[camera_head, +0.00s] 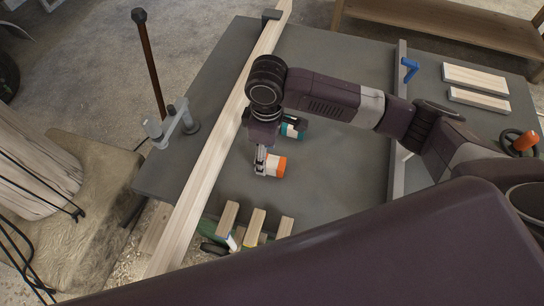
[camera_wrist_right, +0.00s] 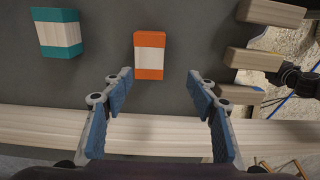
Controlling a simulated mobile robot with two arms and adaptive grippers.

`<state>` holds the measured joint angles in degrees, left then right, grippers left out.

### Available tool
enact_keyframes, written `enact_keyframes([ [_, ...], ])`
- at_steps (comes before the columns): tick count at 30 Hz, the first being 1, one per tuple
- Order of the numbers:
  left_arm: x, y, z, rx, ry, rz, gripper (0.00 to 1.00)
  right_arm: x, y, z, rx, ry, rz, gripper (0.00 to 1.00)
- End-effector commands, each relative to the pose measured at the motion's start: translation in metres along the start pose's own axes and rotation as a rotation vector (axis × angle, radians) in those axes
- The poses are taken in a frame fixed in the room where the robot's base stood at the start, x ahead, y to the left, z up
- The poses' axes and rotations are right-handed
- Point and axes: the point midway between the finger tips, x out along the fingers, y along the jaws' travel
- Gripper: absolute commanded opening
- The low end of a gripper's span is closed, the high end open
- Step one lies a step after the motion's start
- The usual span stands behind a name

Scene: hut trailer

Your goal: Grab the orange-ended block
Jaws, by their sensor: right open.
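The orange-ended block (camera_head: 275,166) lies on the grey table, white in the middle with orange ends. In the right wrist view the block (camera_wrist_right: 149,55) is ahead of the fingertips, roughly centred between them, with nothing gripping it. My right gripper (camera_wrist_right: 158,78) is open, its two blue-padded fingers apart. In the head view the right gripper (camera_head: 261,158) points down right beside the block's left end, partly seen edge-on. My left gripper is not in view.
A teal-ended block (camera_head: 291,131) lies close by, partly behind my arm. A long wooden plank (camera_head: 208,163) runs beside the gripper. A clamp (camera_head: 175,124) sits left of the plank.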

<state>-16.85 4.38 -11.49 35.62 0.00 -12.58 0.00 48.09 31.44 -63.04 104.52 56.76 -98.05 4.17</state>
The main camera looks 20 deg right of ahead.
Motion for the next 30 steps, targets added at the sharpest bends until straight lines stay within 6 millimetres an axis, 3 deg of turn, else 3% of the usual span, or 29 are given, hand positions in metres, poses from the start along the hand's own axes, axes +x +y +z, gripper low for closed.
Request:
enact_keyframes([
  [5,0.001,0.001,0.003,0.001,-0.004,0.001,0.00,0.003,0.010,0.008,0.004,-0.033,0.006,0.53],
  [21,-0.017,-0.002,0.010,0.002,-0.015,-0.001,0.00,0.069,0.015,0.018,0.002,-0.031,0.007,0.53],
  [30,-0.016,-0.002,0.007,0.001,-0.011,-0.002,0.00,0.074,0.016,0.018,0.001,-0.029,0.009,0.52],
])
